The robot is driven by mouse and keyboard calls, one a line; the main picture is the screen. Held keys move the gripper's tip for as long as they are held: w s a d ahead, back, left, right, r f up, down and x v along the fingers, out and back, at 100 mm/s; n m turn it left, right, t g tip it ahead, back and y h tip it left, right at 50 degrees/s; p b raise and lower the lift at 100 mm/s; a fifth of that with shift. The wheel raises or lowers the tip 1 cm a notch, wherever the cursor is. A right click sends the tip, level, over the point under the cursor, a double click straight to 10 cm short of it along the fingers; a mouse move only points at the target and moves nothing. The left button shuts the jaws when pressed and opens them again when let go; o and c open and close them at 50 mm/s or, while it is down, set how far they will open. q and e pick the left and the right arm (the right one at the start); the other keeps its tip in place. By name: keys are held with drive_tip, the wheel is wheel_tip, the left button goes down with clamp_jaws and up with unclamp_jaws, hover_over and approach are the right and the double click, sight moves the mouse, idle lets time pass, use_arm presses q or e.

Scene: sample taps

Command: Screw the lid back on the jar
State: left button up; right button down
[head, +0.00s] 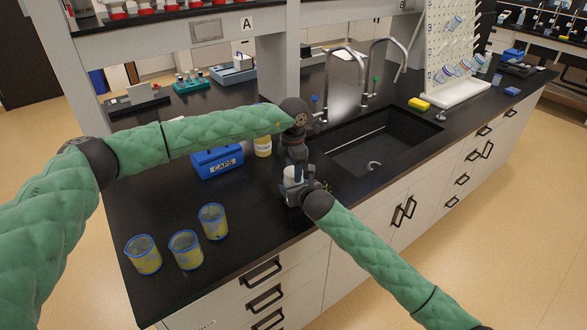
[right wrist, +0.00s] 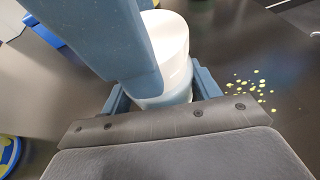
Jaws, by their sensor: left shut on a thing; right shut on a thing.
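The white jar (head: 292,173) is upright near the front of the black bench, left of the sink. It also shows in the right wrist view (right wrist: 176,45), between my right fingers. My right gripper (head: 297,190) is shut on its lower part from the front right. My left gripper (head: 295,162) points down from above and is shut at the jar's top, where the lid would be. Its blue finger covers the jar's left side in the right wrist view. The lid's edge and how it sits on the jar are hidden by the grippers.
A blue CAPS box (head: 217,163) and a yellow-labelled bottle (head: 263,146) stand behind to the left. Several blue-rimmed beakers, one of them here (head: 186,250), stand front left. Yellow drops (right wrist: 250,90) lie right of the jar. The sink (head: 375,140) is to the right.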

use_arm(q)
drive_tip(key=shift+m, duration=1.2)
drive_tip(key=o, duration=1)
drive_tip(key=shift+o, duration=0.2)
drive_tip(key=shift+r, duration=2.25)
drive_tip(key=shift+c, duration=0.7)
drive_tip(key=shift+r+n, duration=0.1)
drive_tip(key=shift+n, duration=0.2)
drive_tip(key=n, duration=0.1)
drive_tip(key=r+n, duration=0.1)
drive_tip(key=n, duration=0.1)
drive_tip(key=shift+d, duration=0.1)
wheel_tip(320, 180, up, 2)
drive_tip(key=n, duration=0.6)
drive_tip(key=shift+r, duration=0.15)
